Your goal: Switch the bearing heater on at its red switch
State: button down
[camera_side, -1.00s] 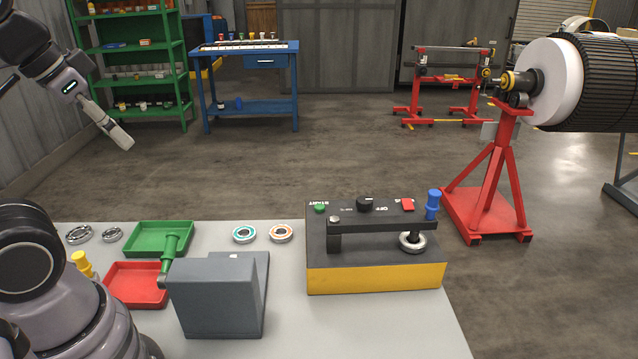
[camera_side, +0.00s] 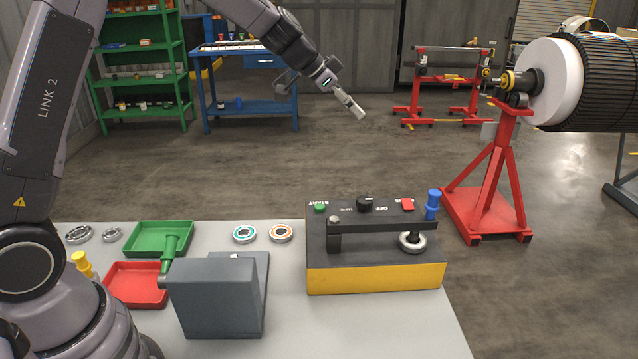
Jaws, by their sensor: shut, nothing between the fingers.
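The bearing heater (camera_side: 375,277) is a black box with a yellow lower front, standing at the right end of the grey table. Its red switch (camera_side: 408,204) is on the top at the back right, near a blue-handled part (camera_side: 432,204). A green START button (camera_side: 320,207) and a black knob (camera_side: 365,204) sit to its left. A metal bearing ring (camera_side: 412,241) is under the right end of the heater's black crossbar (camera_side: 385,226). My gripper (camera_side: 359,113) is shut and empty, in the air above and behind the heater, apart from it.
A grey block-like device (camera_side: 215,297) stands left of the heater. Green (camera_side: 150,240) and red (camera_side: 133,287) trays and several loose bearings lie on the table (camera_side: 300,330). A red rotor stand (camera_side: 488,185) is on the floor to the right.

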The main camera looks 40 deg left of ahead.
jog(key=w+f+m+t, duration=0.1)
jog(key=w+f, duration=1)
jog(key=f, duration=0.4)
jog(key=shift+a+m, duration=0.4)
jog(key=shift+a, duration=0.05)
send_over(397, 204)
jog(key=f, duration=0.4)
jog(key=s+f, duration=0.1)
jog(key=f, duration=0.1)
jog(key=shift+d+f, duration=0.3)
jog(key=shift+f, duration=0.1)
jog(key=f, duration=0.3)
jog(key=shift+w+a+f, duration=0.1)
jog(key=shift+w+a, duration=0.1)
jog(key=shift+w, duration=0.15)
jog(key=shift+f, duration=0.35)
jog(key=shift+w+a+f, duration=0.2)
jog(key=shift+f, duration=0.25)
jog(key=shift+d, duration=0.1)
